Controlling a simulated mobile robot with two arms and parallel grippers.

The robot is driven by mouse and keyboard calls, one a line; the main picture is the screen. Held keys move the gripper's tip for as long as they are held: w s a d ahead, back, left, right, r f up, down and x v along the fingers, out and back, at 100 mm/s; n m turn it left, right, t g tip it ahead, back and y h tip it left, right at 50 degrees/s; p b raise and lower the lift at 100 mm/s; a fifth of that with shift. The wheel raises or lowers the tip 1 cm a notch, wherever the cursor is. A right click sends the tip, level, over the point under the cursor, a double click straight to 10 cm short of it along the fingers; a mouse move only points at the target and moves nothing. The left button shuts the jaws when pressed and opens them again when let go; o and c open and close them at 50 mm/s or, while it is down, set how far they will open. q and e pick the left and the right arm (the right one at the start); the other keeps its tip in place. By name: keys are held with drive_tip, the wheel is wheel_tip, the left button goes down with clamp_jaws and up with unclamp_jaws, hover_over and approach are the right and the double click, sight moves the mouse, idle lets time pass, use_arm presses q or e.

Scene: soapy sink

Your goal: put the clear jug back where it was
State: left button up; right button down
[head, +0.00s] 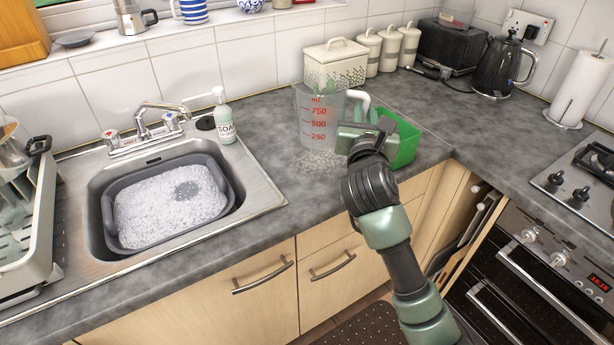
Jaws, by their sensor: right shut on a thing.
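The clear jug (318,118) with red measuring marks is upright at the counter's middle, in front of the cream bread bin. My right gripper (352,124) is shut on the jug at its handle side, the right side in the picture. The gripper hides part of the handle. Whether the jug's base touches the counter I cannot tell; a pale speckled patch (318,162) shows at its base. My left gripper is not in view.
A green container (407,143) stands right behind my right gripper. The soap bottle (223,116) and the sink with a grey foamy basin (235,190) are left. Cream bread bin (336,66) and canisters stand behind. Counter (265,135) between soap bottle and jug is clear.

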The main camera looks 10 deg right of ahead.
drive_tip(key=w+a+r+b, duration=0.1)
drive_tip(key=w+r, duration=0.4)
drive_tip(key=r, duration=0.1)
use_arm(q)
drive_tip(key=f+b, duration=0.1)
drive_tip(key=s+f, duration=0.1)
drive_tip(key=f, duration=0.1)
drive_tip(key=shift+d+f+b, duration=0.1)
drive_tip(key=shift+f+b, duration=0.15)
drive_tip(key=shift+b, duration=0.1)
use_arm(e)
drive_tip(key=shift+n+y, duration=0.3)
drive_tip(key=shift+y, duration=0.2)
drive_tip(key=f, duration=1.8)
drive_tip(key=shift+a+f, duration=0.3)
drive_tip(key=shift+f, duration=0.05)
drive_tip(key=c, duration=1.4)
unclamp_jaws()
drive_tip(key=shift+f, duration=0.1)
drive_tip(key=shift+r, duration=0.2)
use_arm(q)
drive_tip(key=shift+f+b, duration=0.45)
use_arm(e)
drive_tip(key=v, duration=1.2)
drive_tip(key=shift+f, duration=0.15)
